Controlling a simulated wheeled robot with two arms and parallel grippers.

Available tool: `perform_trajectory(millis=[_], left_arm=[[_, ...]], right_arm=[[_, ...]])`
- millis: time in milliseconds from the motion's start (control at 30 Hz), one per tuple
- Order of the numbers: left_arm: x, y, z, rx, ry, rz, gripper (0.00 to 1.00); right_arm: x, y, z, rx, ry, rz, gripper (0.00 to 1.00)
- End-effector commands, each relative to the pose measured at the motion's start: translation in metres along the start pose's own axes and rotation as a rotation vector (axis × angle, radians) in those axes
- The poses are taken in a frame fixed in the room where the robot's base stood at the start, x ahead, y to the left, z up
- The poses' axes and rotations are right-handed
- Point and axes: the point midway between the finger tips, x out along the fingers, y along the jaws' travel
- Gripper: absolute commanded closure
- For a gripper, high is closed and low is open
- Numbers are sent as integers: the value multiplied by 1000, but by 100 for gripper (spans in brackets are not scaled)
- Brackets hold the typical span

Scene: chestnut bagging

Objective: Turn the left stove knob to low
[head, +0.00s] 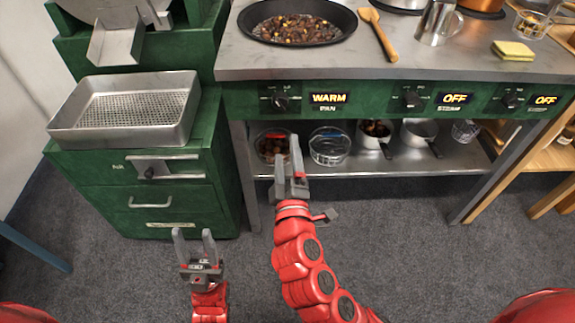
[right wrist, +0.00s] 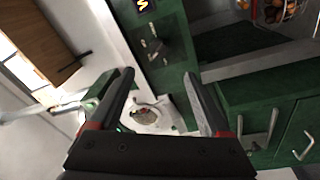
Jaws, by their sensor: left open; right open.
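The left stove knob (head: 281,102) is a dark round knob on the green front panel of the stove. The display (head: 328,98) beside it reads WARM, with PAN below. My right gripper (head: 289,152) is open and empty, below the left knob and apart from it. In the right wrist view, my gripper (right wrist: 160,82) has its fingers spread. A dark knob (right wrist: 153,45) on a green panel shows beyond the fingers there. My left gripper (head: 195,238) is open and empty, low in front of the green drawer cabinet.
Two more knobs (head: 413,100) (head: 512,99) have displays reading OFF. A pan of chestnuts (head: 333,35) and a wooden spoon (head: 378,35) are on the stove top. A metal tray (head: 70,127) sits on the cabinet at left.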

Motion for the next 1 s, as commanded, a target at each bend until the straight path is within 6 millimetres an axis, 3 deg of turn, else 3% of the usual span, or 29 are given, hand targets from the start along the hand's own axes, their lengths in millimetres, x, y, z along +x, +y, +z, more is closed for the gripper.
perform_trajectory(millis=[100, 300, 867, 1000], left_arm=[[14, -1, -2, 0, 0, 0, 50], [20, -1, -3, 0, 0, 0, 50], [20, -1, -3, 0, 0, 0, 50], [20, -1, -3, 0, 0, 0, 50]], right_arm=[[-17, 2, -3, 1, 1, -5, 20], [-30, 2, -2, 1, 2, 0, 20], [-31, 0, -1, 1, 3, 2, 20], [-26, -11, -4, 3, 48, -19, 20]])
